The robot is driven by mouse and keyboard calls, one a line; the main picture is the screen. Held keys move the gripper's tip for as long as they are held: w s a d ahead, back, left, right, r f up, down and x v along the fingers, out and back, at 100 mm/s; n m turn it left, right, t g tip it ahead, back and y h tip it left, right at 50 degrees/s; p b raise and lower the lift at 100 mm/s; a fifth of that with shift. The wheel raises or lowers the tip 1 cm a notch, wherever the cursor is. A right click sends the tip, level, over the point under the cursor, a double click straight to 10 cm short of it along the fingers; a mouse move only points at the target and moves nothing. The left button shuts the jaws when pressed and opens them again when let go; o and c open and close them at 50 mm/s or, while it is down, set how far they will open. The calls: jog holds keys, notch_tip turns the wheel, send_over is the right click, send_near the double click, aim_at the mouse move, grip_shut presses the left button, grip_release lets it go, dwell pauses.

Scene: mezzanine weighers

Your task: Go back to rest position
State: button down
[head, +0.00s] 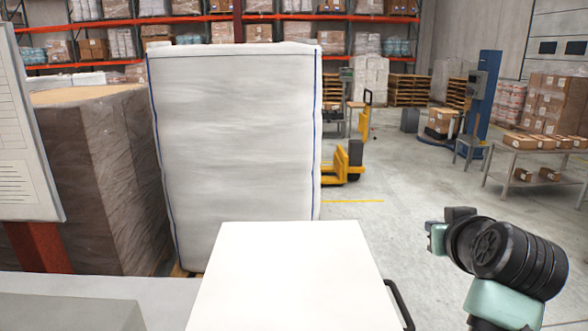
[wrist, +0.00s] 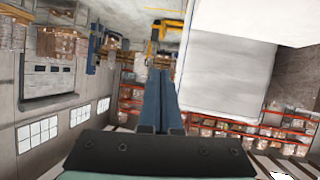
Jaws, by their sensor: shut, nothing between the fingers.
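My gripper (wrist: 160,74) shows in the wrist view as two dark blue fingers lying side by side, shut with nothing between them. In the head view my arm is folded at the lower right, with its black and pale green joints in sight. The gripper's fingers cannot be made out there. The wrist view is turned over, with the floor at the top and the racks at the bottom. No object is held.
A tall white wrapped bulk bag (head: 235,150) stands ahead, beside a brown wrapped load (head: 105,180). A white flat surface (head: 290,280) lies in front of me. A yellow pallet truck (head: 345,168) and a metal table with boxes (head: 530,150) stand right. Open floor lies between.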

jog(key=s+a+r+t+h, duration=0.2)
jog(key=a+r+t, duration=0.3)
jog(key=a+r, duration=0.45)
jog(key=s+a+r+n+t+y, duration=0.1)
jog(key=s+a+r+t+y, duration=0.3)
jog(key=s+a+r+t, duration=0.5)
jog(key=s+a+r, duration=0.6)
jog(key=s+r, duration=0.4)
jog(key=shift+a+r, duration=0.3)
jog(key=shift+s, duration=0.1)
